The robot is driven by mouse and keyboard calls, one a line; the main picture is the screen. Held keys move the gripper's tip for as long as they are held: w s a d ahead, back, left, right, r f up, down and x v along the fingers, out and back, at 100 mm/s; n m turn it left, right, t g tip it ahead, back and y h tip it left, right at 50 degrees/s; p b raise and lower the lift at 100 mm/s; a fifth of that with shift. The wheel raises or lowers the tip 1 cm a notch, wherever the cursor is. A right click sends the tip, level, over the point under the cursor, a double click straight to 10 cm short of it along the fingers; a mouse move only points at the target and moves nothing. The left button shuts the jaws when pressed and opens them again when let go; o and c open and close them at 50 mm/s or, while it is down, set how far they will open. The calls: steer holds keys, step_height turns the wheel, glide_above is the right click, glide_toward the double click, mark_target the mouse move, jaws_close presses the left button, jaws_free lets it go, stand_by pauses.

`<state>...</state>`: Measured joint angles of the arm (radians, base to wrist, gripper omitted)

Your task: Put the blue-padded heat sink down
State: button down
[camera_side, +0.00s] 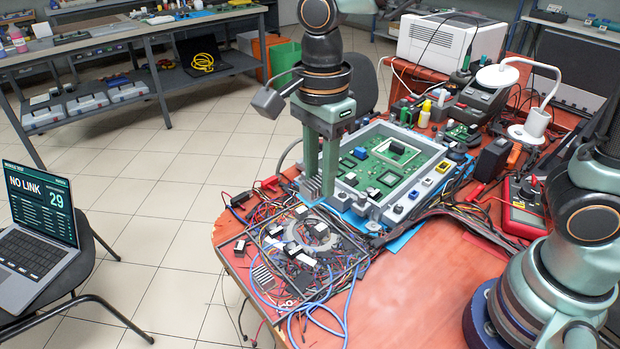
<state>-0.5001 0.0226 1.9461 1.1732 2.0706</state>
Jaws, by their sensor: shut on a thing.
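My gripper (321,188) points straight down at the left corner of the grey tray with the green circuit board. Its green fingers are shut on a small grey finned heat sink (309,187), whose fins show at the fingertips. The blue pad cannot be made out, and I cannot tell whether the heat sink touches the surface below. A second grey finned part (263,278) lies among the wires at the front left of the bench.
The circuit board (395,165) sits in its grey tray on a blue mat behind my gripper. A tangle of wires and small parts (300,250) fills the front left. A red multimeter (525,207) stands at right. The orange bench top (400,290) is clear at the front.

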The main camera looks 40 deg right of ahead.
steer(key=w+d, duration=0.8)
steer(key=d, duration=0.5)
steer(key=n, duration=0.1)
glide_above(392, 177)
step_height(392, 177, down, 13)
steer(key=shift+a+f, duration=0.1)
steer(key=shift+f, duration=2.5)
steer(key=shift+f, duration=0.2)
steer(key=shift+f, duration=0.15)
steer(key=c, duration=0.6)
jaws_free()
